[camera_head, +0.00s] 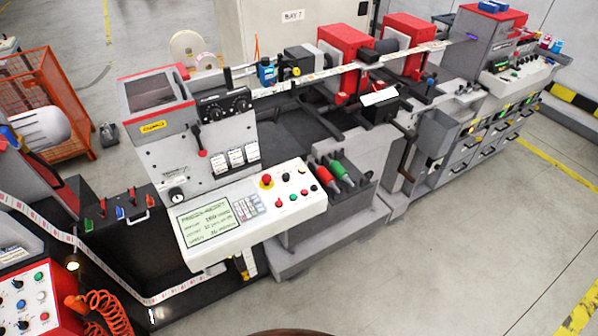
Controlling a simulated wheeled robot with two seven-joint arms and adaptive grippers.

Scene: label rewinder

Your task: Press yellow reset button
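A white control panel (250,212) with a green screen (208,222) and a keypad slopes out at the front of the grey machine. It carries a red mushroom button (267,181) on a yellow base, with several small red, green, black and pale buttons to its right. I cannot clearly pick out a separate yellow button among them. Another button panel (515,78) is at the far right end of the machine, too small to read. A red panel (35,300) with several coloured buttons is cut off at the lower left. Neither of my grippers is in view.
Red and green rollers (342,172) stand in a tray right of the white panel. An orange wire cage (48,100) stands at the left. A coiled orange hose (102,312) hangs at the lower left. The floor (440,265) is clear in front on the right.

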